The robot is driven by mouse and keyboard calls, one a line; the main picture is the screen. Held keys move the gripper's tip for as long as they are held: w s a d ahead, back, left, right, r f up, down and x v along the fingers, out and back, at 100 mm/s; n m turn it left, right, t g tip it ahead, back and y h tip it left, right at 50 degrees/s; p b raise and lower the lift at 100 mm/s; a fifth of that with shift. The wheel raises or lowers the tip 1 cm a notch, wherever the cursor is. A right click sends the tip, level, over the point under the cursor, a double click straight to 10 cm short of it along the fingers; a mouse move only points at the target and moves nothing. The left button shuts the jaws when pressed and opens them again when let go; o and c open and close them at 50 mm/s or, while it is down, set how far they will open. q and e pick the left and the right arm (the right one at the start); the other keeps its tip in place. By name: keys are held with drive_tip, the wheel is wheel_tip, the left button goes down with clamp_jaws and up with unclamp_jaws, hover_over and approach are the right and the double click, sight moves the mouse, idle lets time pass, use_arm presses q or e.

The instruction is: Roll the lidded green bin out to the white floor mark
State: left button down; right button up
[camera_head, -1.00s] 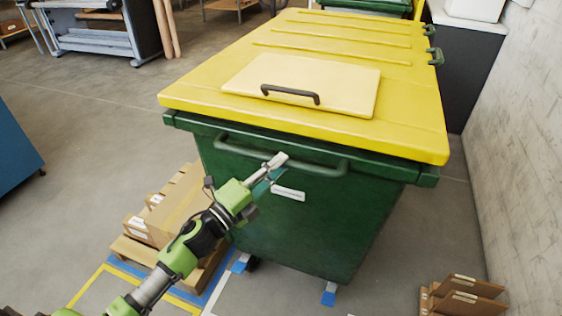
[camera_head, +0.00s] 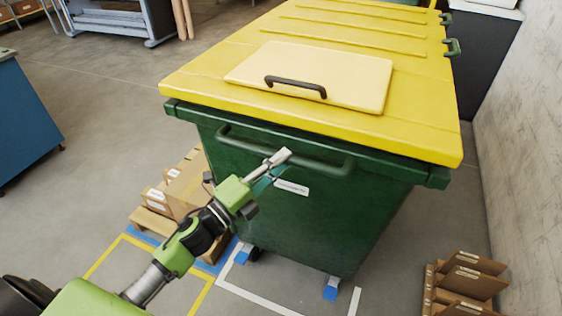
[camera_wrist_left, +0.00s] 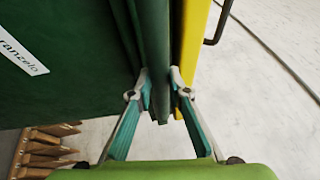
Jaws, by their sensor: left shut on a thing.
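The green bin (camera_head: 300,210) with its yellow lid (camera_head: 330,120) stands upright in front of me, lid closed. A small cream flap with a dark handle (camera_head: 295,86) is on the lid. My left gripper (camera_head: 277,160) is shut on the green front bar handle (camera_head: 335,166), left of its middle. In the left wrist view its fingers (camera_wrist_left: 160,88) sit on both sides of the green bar (camera_wrist_left: 153,45). The white floor mark (camera_head: 258,300) shows as lines around the bin's near lower end; the rest is hidden under the bin. My right gripper is not in view.
Cartons on a pallet (camera_head: 160,222) stand close to the bin's left, near yellow floor tape (camera_head: 105,257). Brown boxes (camera_head: 468,283) lie at the lower right. A pale wall (camera_head: 515,150) runs along the right. Open floor lies to the left, before a blue cabinet (camera_head: 25,125).

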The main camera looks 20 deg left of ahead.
use_arm(q)
drive_tip(key=c, duration=2)
unclamp_jaws()
drive_tip(key=shift+r, duration=0.45)
drive_tip(key=shift+o, duration=0.5)
drive_tip(key=shift+s, duration=0.2)
drive_tip(key=shift+f, duration=0.1)
drive_tip(key=shift+f, duration=0.1)
drive_tip(key=v, duration=1.2)
drive_tip(key=shift+a, duration=0.1)
